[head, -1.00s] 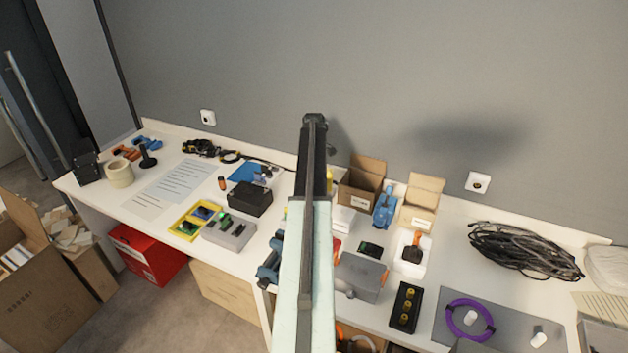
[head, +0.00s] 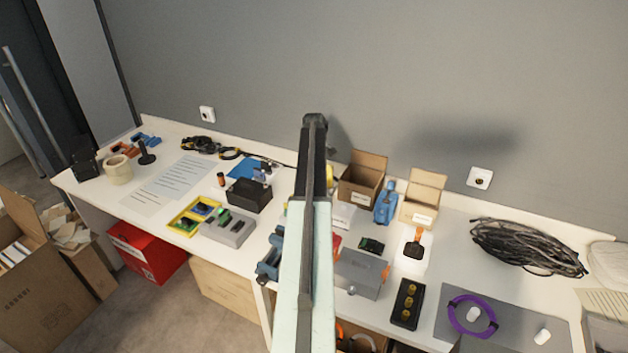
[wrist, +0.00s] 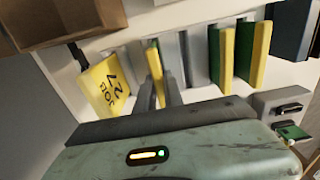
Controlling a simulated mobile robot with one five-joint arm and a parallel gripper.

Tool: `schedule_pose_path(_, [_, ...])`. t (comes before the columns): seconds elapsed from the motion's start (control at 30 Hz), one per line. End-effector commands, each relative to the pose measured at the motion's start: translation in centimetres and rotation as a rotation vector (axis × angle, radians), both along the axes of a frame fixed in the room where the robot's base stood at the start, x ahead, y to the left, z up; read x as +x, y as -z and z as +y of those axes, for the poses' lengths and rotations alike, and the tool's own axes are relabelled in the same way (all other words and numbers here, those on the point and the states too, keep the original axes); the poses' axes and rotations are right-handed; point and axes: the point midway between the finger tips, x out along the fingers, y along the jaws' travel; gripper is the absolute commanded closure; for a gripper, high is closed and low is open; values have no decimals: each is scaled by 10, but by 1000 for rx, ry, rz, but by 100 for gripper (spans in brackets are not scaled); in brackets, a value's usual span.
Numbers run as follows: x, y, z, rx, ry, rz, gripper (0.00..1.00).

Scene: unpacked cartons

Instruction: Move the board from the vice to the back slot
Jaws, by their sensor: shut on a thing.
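In the wrist view my gripper (wrist: 158,97) is shut on a board (wrist: 155,63), seen nearly edge-on with a yellow face and a thin green edge. The board stands about upright between the two dark fingers, beside grey upright plates (wrist: 187,58) that look like a rack's dividers. I cannot tell whether its lower edge is seated in a slot. Two more yellow and green boards stand further right, one of them here (wrist: 257,55). In the head view my arm hides my gripper and the held board. A blue, vice-like tool (head: 268,263) shows partly, left of my arm.
A yellow marked card (wrist: 107,87) stands close left of my fingers. An open carton (wrist: 62,18) is at the upper left, and a grey unit with green parts (wrist: 283,108) is at the right. A coil of black cable (head: 527,247) lies at the bench's right.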

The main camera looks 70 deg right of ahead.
Motion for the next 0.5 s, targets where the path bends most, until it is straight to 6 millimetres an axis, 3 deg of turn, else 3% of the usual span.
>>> schedule_pose_path(0.5, [0,17,0,0,0,0,100])
